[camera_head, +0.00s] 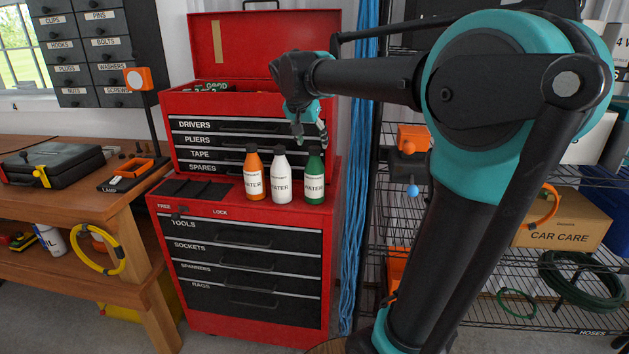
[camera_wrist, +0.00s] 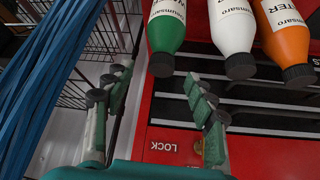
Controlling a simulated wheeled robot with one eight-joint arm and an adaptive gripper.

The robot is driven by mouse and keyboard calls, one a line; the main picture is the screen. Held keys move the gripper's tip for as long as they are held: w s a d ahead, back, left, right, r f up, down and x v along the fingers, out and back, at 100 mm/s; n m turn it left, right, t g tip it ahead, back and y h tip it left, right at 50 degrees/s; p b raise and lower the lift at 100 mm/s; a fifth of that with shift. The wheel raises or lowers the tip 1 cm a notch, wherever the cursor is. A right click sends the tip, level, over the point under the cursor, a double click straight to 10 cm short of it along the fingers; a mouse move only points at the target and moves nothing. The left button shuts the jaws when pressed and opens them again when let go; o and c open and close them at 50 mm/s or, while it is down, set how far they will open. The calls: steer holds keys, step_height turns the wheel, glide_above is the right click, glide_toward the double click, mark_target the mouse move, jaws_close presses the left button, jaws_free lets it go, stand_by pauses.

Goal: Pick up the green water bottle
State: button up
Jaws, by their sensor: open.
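The green water bottle (camera_head: 315,178) stands upright on the red tool chest's ledge, rightmost of three in the head view. In the wrist view the green bottle (camera_wrist: 166,28) is leftmost, its dark cap pointing toward my gripper. My gripper (camera_head: 310,138) is open and empty, with its fingers just above the white and green bottles' caps in the head view. In the wrist view my gripper (camera_wrist: 155,82) has its fingertips spread to either side of the green bottle's cap, apart from it. The bottle's base is out of the wrist view.
The white bottle (camera_head: 282,179) stands close beside the green one, with the orange bottle (camera_head: 253,178) further left. The tool chest's upper drawers (camera_head: 240,127) rise behind them. Blue hanging cords (camera_head: 356,200) and a wire shelf (camera_head: 480,176) are to the right.

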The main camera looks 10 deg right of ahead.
mark_target(315, 148)
steer(key=x, duration=0.4)
steer(key=shift+w+f, duration=0.15)
steer(key=shift+f, duration=0.1)
steer(key=shift+x, duration=2.75)
steer(key=shift+w+r, duration=0.15)
steer(key=shift+w, duration=0.05)
jaws_close()
